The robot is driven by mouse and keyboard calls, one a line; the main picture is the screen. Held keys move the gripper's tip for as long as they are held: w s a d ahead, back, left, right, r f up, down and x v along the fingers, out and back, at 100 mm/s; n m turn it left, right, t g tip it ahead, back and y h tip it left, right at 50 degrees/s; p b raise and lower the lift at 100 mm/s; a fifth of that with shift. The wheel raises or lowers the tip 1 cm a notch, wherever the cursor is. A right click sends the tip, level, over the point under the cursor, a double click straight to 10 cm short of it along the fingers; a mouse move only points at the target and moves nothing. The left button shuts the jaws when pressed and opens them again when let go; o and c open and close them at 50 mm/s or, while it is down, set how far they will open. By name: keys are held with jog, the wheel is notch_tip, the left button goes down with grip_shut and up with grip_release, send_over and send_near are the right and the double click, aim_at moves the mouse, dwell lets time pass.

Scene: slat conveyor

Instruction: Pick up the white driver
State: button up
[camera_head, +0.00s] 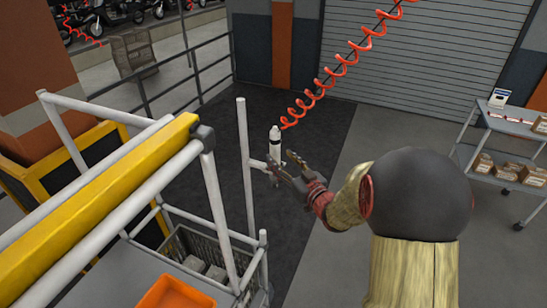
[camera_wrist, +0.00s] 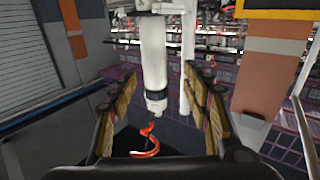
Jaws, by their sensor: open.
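The white driver (camera_head: 275,143) is an upright white cylinder with a dark band near its top, below the lower end of a red coiled hose. In the wrist view the driver (camera_wrist: 153,55) appears inverted, with the red coil beyond its banded end. My gripper (camera_head: 281,163) is open and beside the driver's lower part, which its fingers partly hide in the head view. In the wrist view the driver shows between the two fingers (camera_wrist: 161,74), left of the middle, with gaps on both sides. How deep it sits between them I cannot tell.
A white post (camera_head: 246,170) stands just left of the driver. A frame with a yellow beam (camera_head: 100,200) fills the left, with an orange tray (camera_head: 176,292) and a grey crate (camera_head: 183,244) below. A shelf cart (camera_head: 512,128) with boxes stands right. Dark floor beyond is clear.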

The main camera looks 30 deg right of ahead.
aim_at(278, 152)
jog(key=w, duration=0.6)
jog(key=shift+d+f, duration=0.1)
jog(key=shift+d, duration=0.2)
jog(key=shift+c, duration=1.2)
grip_shut()
